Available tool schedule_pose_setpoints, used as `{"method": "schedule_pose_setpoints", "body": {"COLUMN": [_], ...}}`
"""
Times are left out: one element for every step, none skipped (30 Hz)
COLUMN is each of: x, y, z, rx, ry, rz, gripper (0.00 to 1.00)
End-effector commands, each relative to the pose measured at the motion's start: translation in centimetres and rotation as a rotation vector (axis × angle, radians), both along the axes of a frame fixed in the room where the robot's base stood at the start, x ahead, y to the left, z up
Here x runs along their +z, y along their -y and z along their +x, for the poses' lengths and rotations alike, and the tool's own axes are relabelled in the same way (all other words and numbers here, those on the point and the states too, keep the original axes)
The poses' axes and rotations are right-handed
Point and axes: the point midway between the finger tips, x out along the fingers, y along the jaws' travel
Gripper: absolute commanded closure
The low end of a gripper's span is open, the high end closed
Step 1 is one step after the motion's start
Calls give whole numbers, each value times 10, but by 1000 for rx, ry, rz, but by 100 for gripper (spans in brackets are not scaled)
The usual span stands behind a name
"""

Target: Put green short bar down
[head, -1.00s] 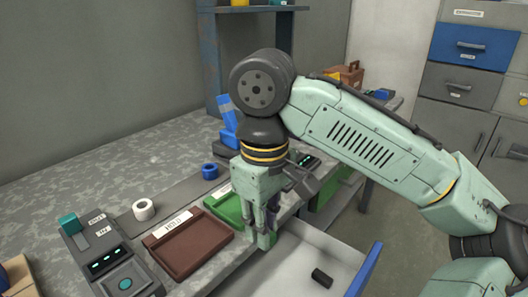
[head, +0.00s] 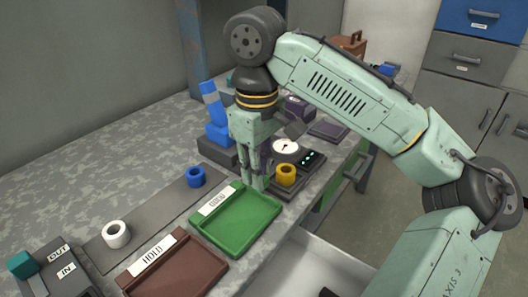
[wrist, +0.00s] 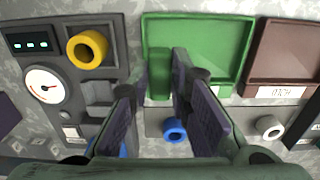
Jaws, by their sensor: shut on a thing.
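My gripper (head: 257,170) points down near the far right corner of the green tray (head: 262,232). Its fingers are shut on the green short bar (wrist: 160,72), which shows upright between them in the wrist view. In the head view the bar's lower end (head: 259,184) shows just below the fingertips. In the wrist view the bar overlaps the left part of the green tray (wrist: 205,50). I cannot tell whether the bar touches the tray or hangs above it.
A yellow ring (head: 286,176) sits on a device just right of the gripper. A blue ring (head: 196,177) and a white ring (head: 117,234) stand on a grey strip. A brown HOLD tray (head: 185,270) lies at the near left. An open white drawer (head: 320,262) is below the front edge.

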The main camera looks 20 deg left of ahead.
Motion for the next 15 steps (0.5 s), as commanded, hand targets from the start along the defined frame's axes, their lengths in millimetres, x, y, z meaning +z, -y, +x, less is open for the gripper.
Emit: {"method": "schedule_pose_setpoints", "body": {"x": [1,0,-1,-2,-3,-4,-4,-5,-6,-7,-7,-8,-8,-8,-9], "y": [-3,-4,-5,-7,-8,-9,-10,-11,-12,-12,-13,-13,-14,-14,-14], "z": [14,22,33,41,48,58,65,71,78,83,86,91,93,95,97], "rx": [-2,-1,-1,-2,-1,-1,-1,0,-1,0,0,0,1,2,1], "ry": [-5,-4,-5,-3,-5,-4,-3,-3,-3,-2,-3,-2,-1,-1,-1], "rz": [2,2,1,2,2,1,1,2,1,0,1,1,0,0,2], "gripper": [100,100,100,100,100,100,100,100,100,100,100,100,100,100,100]}}
